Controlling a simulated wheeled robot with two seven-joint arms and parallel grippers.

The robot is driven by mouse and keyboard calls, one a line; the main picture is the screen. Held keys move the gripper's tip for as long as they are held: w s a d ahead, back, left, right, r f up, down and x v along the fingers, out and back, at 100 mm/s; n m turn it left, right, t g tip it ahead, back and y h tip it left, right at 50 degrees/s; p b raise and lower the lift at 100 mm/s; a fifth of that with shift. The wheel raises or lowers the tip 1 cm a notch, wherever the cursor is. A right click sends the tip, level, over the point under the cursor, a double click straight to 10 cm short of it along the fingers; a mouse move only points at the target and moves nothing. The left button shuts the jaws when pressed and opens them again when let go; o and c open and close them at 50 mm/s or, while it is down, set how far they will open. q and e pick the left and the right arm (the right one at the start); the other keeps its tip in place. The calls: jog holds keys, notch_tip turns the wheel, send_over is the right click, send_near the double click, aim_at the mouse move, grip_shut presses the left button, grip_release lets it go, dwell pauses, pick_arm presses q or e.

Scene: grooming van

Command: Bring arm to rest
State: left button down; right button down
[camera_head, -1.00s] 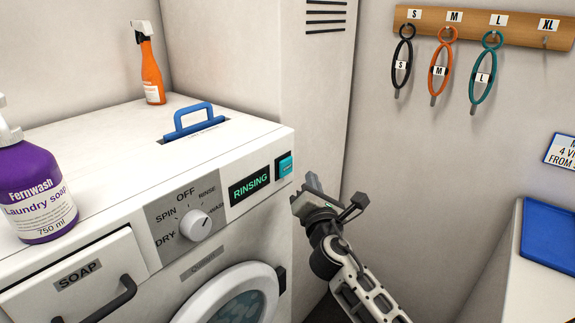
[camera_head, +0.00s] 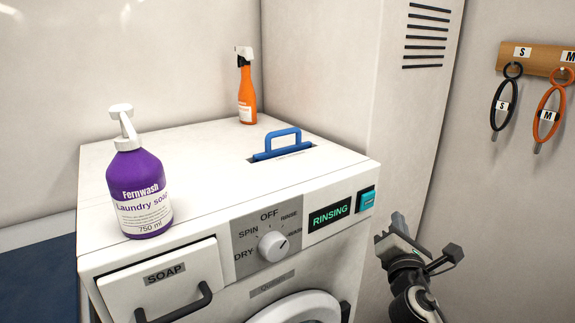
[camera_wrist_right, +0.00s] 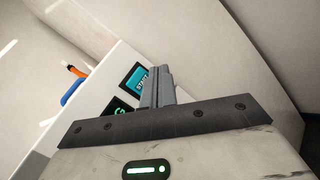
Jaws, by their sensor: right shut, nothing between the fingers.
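My right gripper (camera_head: 398,228) is beside the right front corner of the white washing machine (camera_head: 205,223), a little below and right of its teal button (camera_head: 367,199). Its fingers are together with nothing between them. In the right wrist view the shut fingers (camera_wrist_right: 158,86) overlap the edge of the teal START button (camera_wrist_right: 134,77) in the picture; I cannot tell whether they touch it. The machine's display (camera_head: 329,216) reads RINSING. The white knob (camera_head: 273,246) sits on the grey dial panel. My left gripper is not in view.
A purple laundry soap bottle (camera_head: 140,192), an orange spray bottle (camera_head: 246,91) and a blue handle (camera_head: 282,145) are on the machine top. The soap drawer (camera_head: 163,282) is at the lower left. Loops hang from a wooden rack (camera_head: 543,59) at right. A vented wall panel stands behind.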

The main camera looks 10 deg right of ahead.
jog(key=s+a+f+m+g+y, duration=0.25)
jog(key=s+a+f+m, duration=0.25)
jog(key=f, duration=0.4)
jog(key=s+a+f+m+g+y, duration=0.2)
jog(key=s+a+f+m+y, duration=0.3)
jog(key=f, duration=0.4)
jog(key=s+a+f+m+g+y, duration=0.1)
jog(key=s+a+f+m, duration=0.2)
jog(key=s, duration=0.4)
jog(key=s+a+f+m+g+y, duration=0.2)
jog(key=s+a+f+m, duration=0.2)
jog(key=s+a+m, duration=0.2)
jog(key=shift+s+f+m, duration=0.15)
jog(key=shift+s+m, duration=0.5)
jog(key=shift+m, duration=0.55)
